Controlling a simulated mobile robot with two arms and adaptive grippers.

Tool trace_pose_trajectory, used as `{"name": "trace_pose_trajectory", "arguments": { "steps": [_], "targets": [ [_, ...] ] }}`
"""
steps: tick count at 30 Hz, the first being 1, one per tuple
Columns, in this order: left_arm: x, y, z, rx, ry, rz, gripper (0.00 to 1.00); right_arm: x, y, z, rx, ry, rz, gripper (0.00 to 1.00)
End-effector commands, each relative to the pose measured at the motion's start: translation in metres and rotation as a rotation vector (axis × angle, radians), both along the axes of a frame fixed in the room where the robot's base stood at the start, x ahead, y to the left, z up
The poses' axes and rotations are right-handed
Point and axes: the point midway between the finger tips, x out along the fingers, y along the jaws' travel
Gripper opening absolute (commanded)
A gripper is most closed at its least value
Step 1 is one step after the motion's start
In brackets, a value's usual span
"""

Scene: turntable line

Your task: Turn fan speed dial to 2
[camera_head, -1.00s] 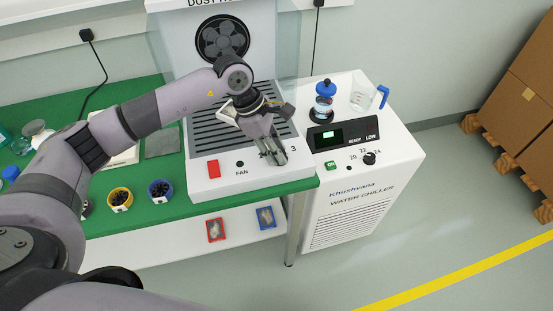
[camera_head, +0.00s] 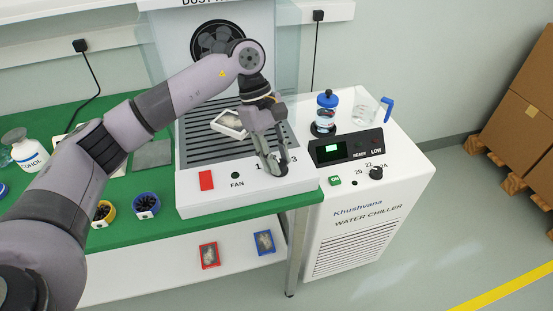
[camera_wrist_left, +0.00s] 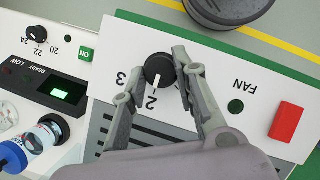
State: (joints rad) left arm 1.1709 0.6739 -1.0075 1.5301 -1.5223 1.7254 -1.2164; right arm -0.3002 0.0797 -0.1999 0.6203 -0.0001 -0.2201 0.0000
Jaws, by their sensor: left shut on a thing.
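The fan speed dial (camera_wrist_left: 158,70) is a round black knob on the white front panel, with the FAN label and a red switch (camera_wrist_left: 287,121) to its right in the left wrist view. Its white pointer line points toward the printed 2. The 3 shows to the left of it; the 1 is hidden behind a finger. My left gripper (camera_wrist_left: 160,66) has a finger on each side of the dial and is shut on it. In the head view, my left gripper (camera_head: 274,168) reaches down over the panel and largely hides the dial. My right gripper is not in view.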

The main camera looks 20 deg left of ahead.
Motion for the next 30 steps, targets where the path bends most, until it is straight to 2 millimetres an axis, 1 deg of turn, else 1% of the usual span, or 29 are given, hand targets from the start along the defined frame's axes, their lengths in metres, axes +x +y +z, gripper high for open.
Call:
{"name": "trace_pose_trajectory", "arguments": {
  "steps": [11,12,21,30],
  "targets": [
    [0.0004,0.0004,0.0005,0.001,-0.001,-0.004,0.0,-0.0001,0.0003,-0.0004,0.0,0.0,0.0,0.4],
    [0.0004,0.0004,0.0005,0.001,-0.001,-0.004,0.27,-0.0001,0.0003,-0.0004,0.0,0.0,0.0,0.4],
    [0.0003,0.0003,0.0002,0.001,-0.001,-0.003,0.47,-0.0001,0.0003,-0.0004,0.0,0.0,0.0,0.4],
    [0.0005,0.0007,0.001,0.001,-0.001,-0.003,0.47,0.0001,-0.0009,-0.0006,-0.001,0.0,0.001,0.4]
  ]
}}
